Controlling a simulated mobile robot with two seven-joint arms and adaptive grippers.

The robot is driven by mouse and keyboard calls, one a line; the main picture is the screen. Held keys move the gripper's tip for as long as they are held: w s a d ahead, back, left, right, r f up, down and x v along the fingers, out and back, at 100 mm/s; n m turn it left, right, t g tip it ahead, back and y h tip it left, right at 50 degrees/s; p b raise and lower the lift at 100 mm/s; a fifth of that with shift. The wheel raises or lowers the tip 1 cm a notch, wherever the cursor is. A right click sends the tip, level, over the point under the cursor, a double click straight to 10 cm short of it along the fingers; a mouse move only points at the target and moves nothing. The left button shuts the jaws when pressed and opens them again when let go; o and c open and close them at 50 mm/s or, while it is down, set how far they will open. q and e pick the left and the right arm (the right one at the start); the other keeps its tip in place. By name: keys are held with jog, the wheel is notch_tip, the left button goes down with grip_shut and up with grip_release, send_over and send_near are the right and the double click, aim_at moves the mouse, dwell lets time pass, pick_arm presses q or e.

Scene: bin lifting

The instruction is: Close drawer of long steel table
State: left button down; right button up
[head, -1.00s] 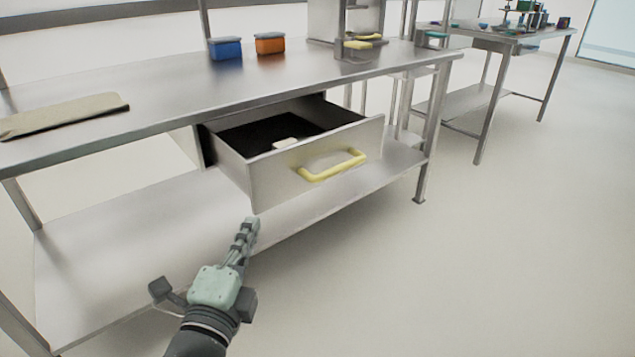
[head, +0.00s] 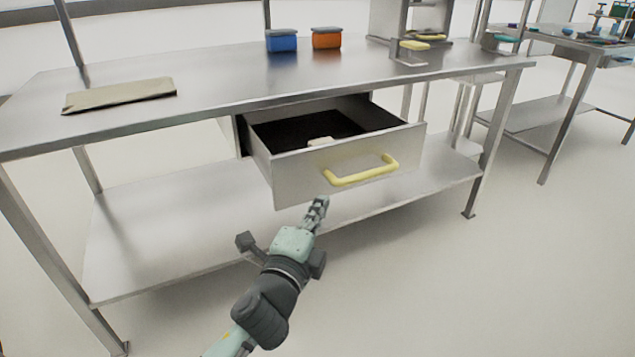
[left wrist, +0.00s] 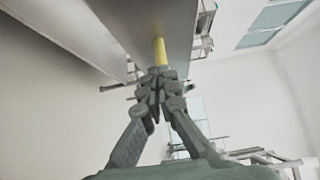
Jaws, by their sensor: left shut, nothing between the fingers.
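The long steel table (head: 215,92) has one drawer (head: 300,178) pulled out under its top. The drawer front carries a yellow handle (head: 362,175), and a small pale item (head: 320,141) lies inside. My left gripper (head: 318,203) is shut and empty, just below and in front of the drawer front in the head view; I cannot tell whether it touches. In the left wrist view the shut fingers (left wrist: 160,80) point up toward the yellow handle (left wrist: 160,50), which shows just beyond them. My right gripper is in neither view.
A blue container (head: 282,42), an orange container (head: 326,39) and a flat beige item (head: 120,95) lie on the tabletop. A lower shelf (head: 160,225) spans the legs. A second steel table (head: 570,45) stands at the right. The floor in front is clear.

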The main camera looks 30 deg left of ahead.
aim_at(323, 174)
pick_arm(q)
jog(key=w+a, duration=0.1)
jog(key=w, duration=0.2)
jog(key=w+a, duration=0.1)
jog(key=w, duration=0.1)
jog(key=shift+w+a, duration=0.1)
jog(key=shift+a, duration=0.2)
jog(key=shift+w+a, duration=0.4)
jog(key=shift+a, duration=0.1)
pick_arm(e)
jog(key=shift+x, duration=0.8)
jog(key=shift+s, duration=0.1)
